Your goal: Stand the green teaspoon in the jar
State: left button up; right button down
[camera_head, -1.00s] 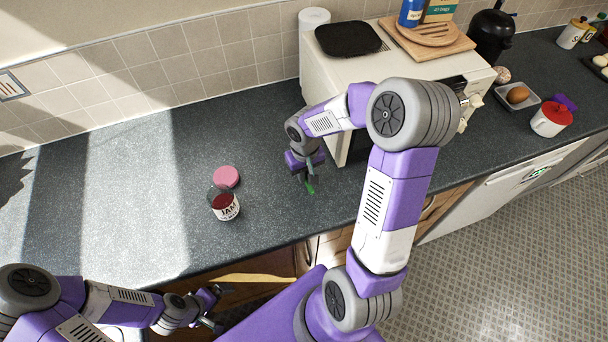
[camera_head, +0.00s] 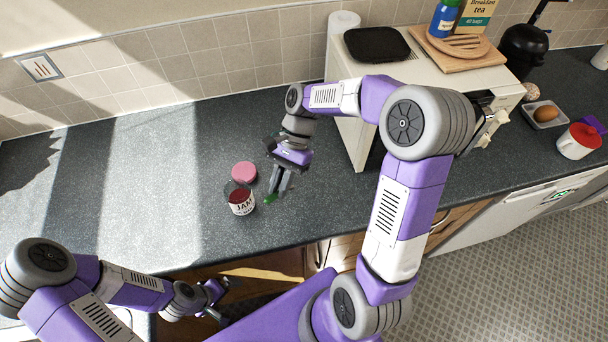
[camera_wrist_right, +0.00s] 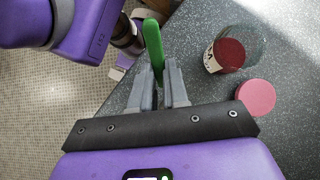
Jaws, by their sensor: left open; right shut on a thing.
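The jam jar (camera_head: 241,201) stands open on the worktop, clear with a dark red layer inside and a white label reading JAM. It also shows in the right wrist view (camera_wrist_right: 228,54). Its pink lid (camera_head: 244,172) lies flat just behind it. My right gripper (camera_head: 276,191) is shut on the green teaspoon (camera_wrist_right: 153,46) just right of the jar, apart from it. In the head view only a small green part of the spoon shows below the fingertips. My left gripper (camera_head: 222,301) is open and empty, low at the worktop's front edge.
A cream microwave (camera_head: 350,112) stands on the right behind my right arm, with a black tray (camera_head: 377,44) on top. Further right are an egg dish (camera_head: 543,115) and a red-lidded white pot (camera_head: 578,141). The worktop (camera_head: 130,190) left of the jar is clear.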

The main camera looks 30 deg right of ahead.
jog(key=w+a+r+m+t+y+b, duration=0.1)
jog(key=w+a+r+m+t+y, duration=0.6)
jog(key=r+m+t+y, duration=0.3)
jog(key=shift+d+f+b, duration=0.15)
jog(key=shift+f+b, duration=2.55)
jog(key=shift+f, duration=0.35)
jog(key=shift+d+f+b, duration=0.1)
jog(key=shift+f+b, duration=2.55)
jog(key=shift+f, duration=0.35)
jog(key=c, duration=1.1)
grip_release()
jog(key=shift+o, duration=0.2)
jog(key=shift+d, duration=0.15)
